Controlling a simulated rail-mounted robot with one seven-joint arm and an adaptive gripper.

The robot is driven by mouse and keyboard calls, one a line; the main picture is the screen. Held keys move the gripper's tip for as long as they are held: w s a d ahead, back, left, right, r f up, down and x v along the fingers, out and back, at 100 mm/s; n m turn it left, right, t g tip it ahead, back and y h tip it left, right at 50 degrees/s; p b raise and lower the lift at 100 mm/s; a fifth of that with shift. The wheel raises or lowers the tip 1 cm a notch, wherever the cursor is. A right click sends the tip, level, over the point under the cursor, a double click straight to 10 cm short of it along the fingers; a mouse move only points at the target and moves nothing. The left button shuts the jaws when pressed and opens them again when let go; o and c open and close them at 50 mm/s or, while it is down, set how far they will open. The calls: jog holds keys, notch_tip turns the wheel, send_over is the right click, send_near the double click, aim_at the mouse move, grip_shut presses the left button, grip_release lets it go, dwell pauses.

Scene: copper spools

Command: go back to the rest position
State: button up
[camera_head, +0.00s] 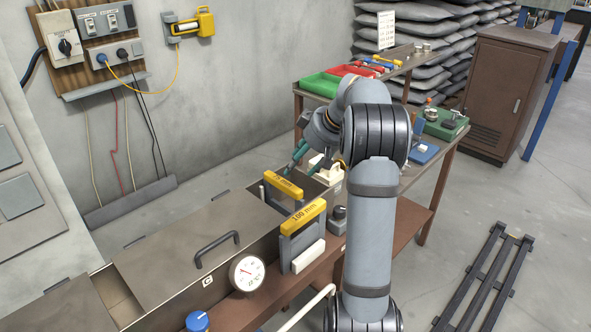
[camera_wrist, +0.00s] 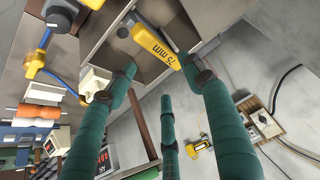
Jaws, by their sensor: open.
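My gripper (camera_head: 298,158) has teal fingers and hangs at the end of my bent arm, just above and behind the yellow handle marked 75 mm (camera_head: 283,184). In the wrist view the fingers of my gripper (camera_wrist: 160,68) are spread, with nothing held between them. The 75 mm handle (camera_wrist: 156,46) shows beyond the fingertips there; whether a finger touches it I cannot tell. A second yellow handle, marked 100 mm (camera_head: 303,217), stands nearer on a grey frame. My forearm hides part of the bench behind it.
A metal trough with a lid handle (camera_head: 216,247) and a dial gauge (camera_head: 247,272) fills the front left. Green (camera_head: 320,84) and red (camera_head: 345,71) bins stand on the back bench. A dark rack (camera_head: 482,278) lies on the floor at right. Open floor surrounds it.

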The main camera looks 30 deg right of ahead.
aim_at(286, 181)
dwell(0.4)
jog(key=x, duration=1.2)
jog(key=shift+d+r, duration=0.1)
jog(key=shift+r, duration=0.15)
jog(key=shift+f, duration=0.1)
